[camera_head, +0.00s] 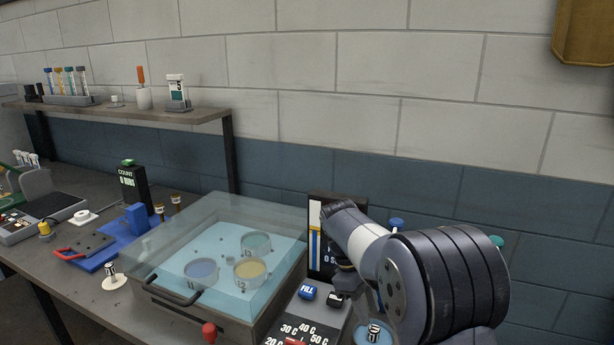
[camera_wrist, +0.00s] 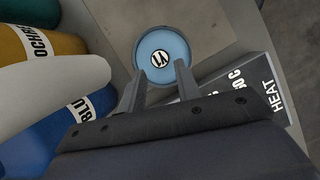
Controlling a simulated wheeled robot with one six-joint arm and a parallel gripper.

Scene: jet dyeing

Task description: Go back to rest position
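My gripper shows in the wrist view (camera_wrist: 160,70) with its two fingers apart and a gap between them. Beyond the fingertips is a round cup of blue liquid (camera_wrist: 179,42) with a black-and-white striped piece at its middle. The fingertips overlap the cup's near edge in the picture; I cannot tell if they touch it. In the head view the cup (camera_head: 373,336) shows at the bottom edge, partly cut off, beside my arm.
A clear-lidded bath (camera_head: 215,300) with several round pots stands left of my arm. A control panel (camera_head: 307,320) with FILL and temperature marks lies between them. Ochre (camera_wrist: 40,45) and blue (camera_wrist: 65,118) containers lie left of my fingers. A shelf (camera_head: 130,113) runs along the wall.

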